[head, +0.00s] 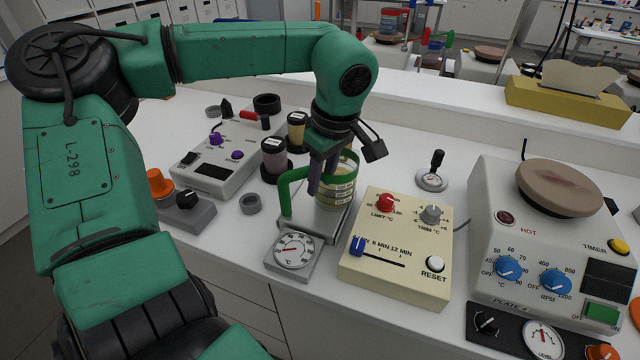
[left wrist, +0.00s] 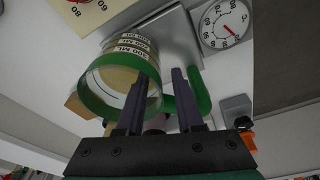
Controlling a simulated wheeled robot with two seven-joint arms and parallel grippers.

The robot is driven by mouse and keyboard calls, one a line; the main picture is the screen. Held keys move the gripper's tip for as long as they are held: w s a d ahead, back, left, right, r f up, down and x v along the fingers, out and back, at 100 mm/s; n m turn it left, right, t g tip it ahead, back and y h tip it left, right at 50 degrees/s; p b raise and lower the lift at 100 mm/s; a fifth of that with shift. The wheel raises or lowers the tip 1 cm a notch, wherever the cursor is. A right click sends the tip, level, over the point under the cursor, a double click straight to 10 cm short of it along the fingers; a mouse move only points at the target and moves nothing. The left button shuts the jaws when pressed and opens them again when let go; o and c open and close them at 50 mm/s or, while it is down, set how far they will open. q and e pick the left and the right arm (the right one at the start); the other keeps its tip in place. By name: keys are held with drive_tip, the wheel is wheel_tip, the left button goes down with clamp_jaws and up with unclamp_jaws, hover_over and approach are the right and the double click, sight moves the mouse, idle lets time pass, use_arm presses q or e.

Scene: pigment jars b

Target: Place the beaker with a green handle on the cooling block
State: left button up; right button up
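The beaker (head: 345,188) is clear with white labels, a green rim and a green handle (head: 285,195) on its left side. It looks upright on, or just over, the metal plate (head: 318,222) with a dial, probably the cooling block; contact underneath is hard to see. In the left wrist view the beaker (left wrist: 120,62) and plate (left wrist: 165,32) show too. My left gripper (head: 322,180) points down at the beaker's rim. Its fingers (left wrist: 160,98) are apart, one over the beaker's mouth, the other beside the handle, with no firm grip visible. My right gripper is not in view.
A cream control box (head: 398,245) stands right of the plate, and a hotplate (head: 550,235) farther right. A grey device (head: 220,160), jars (head: 275,155) and a small ring (head: 250,203) stand left and behind. The bench front edge is close.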

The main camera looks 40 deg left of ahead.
use_arm(q)
wheel_tip(320, 180, up, 10)
drive_tip(key=d, duration=0.2)
drive_tip(key=shift+s+f, duration=0.1)
